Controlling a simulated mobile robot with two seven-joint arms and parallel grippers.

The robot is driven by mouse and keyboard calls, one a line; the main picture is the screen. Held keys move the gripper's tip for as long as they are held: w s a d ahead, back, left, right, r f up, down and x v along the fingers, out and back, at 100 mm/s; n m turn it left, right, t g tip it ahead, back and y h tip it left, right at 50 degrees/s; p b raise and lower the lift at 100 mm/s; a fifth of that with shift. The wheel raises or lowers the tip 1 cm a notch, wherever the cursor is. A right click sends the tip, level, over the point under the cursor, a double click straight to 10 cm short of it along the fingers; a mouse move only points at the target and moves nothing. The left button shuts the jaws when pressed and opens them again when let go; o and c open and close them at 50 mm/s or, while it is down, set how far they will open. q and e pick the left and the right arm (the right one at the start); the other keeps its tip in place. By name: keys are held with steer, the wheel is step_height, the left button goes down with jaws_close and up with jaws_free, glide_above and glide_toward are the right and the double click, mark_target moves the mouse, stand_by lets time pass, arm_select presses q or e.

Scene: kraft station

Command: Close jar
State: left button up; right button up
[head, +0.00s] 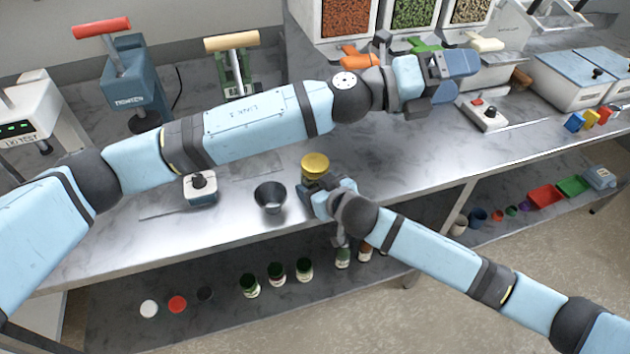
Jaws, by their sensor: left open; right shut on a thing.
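The jar (315,162) stands near the front edge of the upper counter, with a round yellow top facing up. Most of its body is hidden behind my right gripper (314,186), which is shut on it from the front. Whether the yellow top is a seated lid cannot be told from here. My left gripper (460,76) is open and empty, up at the right, in front of the dispensers and well away from the jar. White, red and dark round lids (177,304) lie on the lower shelf, with several green-topped jars (277,273) beside them.
A metal cup (270,197) stands just left of the jar, with a small knobbed device (200,188) further left. Presses with red (102,27) and tan (232,41) handles stand behind. Lidded bins (580,80) stand at the right. Counter right of the jar is clear.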

arm_select(q)
steer(key=w+n+t+y, duration=0.1)
steer(key=w+n+t, duration=0.45)
steer(key=n, duration=0.75)
steer(key=n+g+y, duration=0.8)
steer(key=n+y, duration=1.1)
steer(key=n, duration=1.2)
glide_above(315, 162)
steer(key=shift+t, duration=0.25)
step_height(315, 162, down, 14)
steer(key=shift+r, duration=0.1)
steer(key=shift+f, duration=4.05)
